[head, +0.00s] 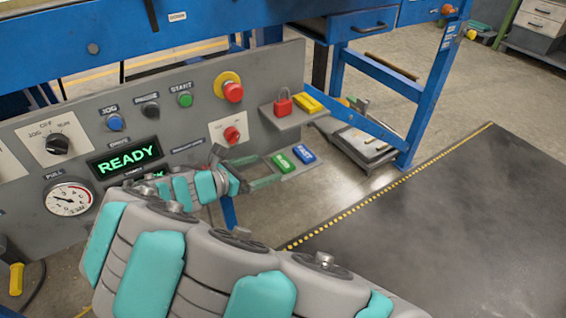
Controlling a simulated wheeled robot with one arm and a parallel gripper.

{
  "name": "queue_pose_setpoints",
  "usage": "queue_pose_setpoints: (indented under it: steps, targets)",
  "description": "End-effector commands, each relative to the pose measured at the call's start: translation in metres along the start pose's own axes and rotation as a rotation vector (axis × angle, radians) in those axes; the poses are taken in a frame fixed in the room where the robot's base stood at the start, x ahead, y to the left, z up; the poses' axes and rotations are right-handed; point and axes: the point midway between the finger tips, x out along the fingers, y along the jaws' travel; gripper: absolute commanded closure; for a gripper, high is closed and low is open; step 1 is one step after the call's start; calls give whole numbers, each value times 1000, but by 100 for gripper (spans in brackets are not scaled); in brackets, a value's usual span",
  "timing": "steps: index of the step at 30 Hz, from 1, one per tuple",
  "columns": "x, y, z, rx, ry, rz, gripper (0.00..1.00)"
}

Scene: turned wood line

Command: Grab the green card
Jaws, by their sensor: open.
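The green card (284,162) lies on a small grey shelf low on the right end of the control panel. A blue card (304,154) lies beside it on the right. My gripper (272,168) is open with its two green-grey fingers pointing right at the green card. The fingertips are at or very near the card's left edge. I cannot tell whether they touch it, and no card shows gripped between them.
A grey control panel (262,78) with buttons, a gauge and a READY display stands close behind my arm. A red padlock (283,103) and yellow items (308,103) rest on a shelf above the cards. A blue bench leg (425,95) stands right. A dark mat (450,220) is clear.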

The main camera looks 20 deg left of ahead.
Motion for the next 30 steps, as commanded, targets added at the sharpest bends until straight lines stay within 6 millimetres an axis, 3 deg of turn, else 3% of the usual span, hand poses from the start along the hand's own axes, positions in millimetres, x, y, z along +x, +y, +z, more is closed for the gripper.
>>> queue_pose_setpoints:
  steps: [5,15,22,30]
  targets:
    - [13,-1,1,0,-1,-2,0]
    - [59,0,1,2,0,-1,0]
    - [61,0,1,2,0,0,0]
    - [61,0,0,2,0,0,29]
